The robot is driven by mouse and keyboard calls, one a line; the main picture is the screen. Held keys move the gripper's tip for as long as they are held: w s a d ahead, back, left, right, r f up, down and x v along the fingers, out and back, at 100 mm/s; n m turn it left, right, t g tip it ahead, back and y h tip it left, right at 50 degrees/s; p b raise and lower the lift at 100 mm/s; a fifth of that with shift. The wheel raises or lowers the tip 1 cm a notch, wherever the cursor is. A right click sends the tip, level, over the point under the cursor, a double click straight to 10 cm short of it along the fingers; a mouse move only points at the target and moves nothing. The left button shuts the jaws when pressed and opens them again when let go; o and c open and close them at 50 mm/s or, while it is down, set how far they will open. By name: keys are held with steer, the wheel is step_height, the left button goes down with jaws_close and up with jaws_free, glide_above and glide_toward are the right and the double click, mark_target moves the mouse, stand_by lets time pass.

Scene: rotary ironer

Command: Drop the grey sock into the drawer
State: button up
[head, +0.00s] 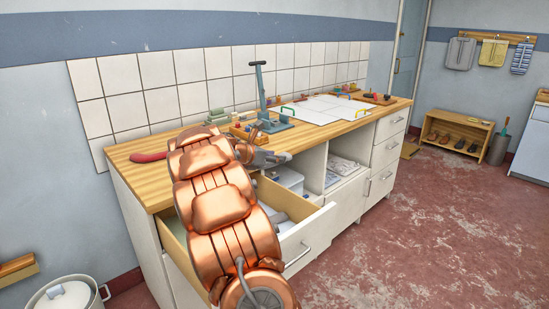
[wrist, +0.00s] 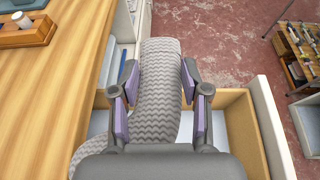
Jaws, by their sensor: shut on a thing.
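The grey sock (wrist: 158,62), with a zigzag knit pattern, lies between the two purple-padded fingers of my gripper (wrist: 160,82) in the wrist view. My gripper is shut on it. The sock runs along the view, its lower end widening to the left under the gripper. The open drawer (wrist: 238,122) shows beneath, with its wooden side at the right and a pale floor. In the head view the drawer (head: 309,236) is pulled out of the bench, and my copper arm hides much of it.
The wooden bench top (head: 145,185) borders the drawer, at left in the wrist view. A grey upright tool (head: 262,95) and a red item (head: 148,157) stand or lie on it.

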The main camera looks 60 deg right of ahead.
steer(key=shift+f+b, duration=2.1)
steer(key=shift+f, duration=0.1)
steer(key=o, duration=0.9)
steer(key=shift+c, duration=0.2)
steer(key=v, duration=1.2)
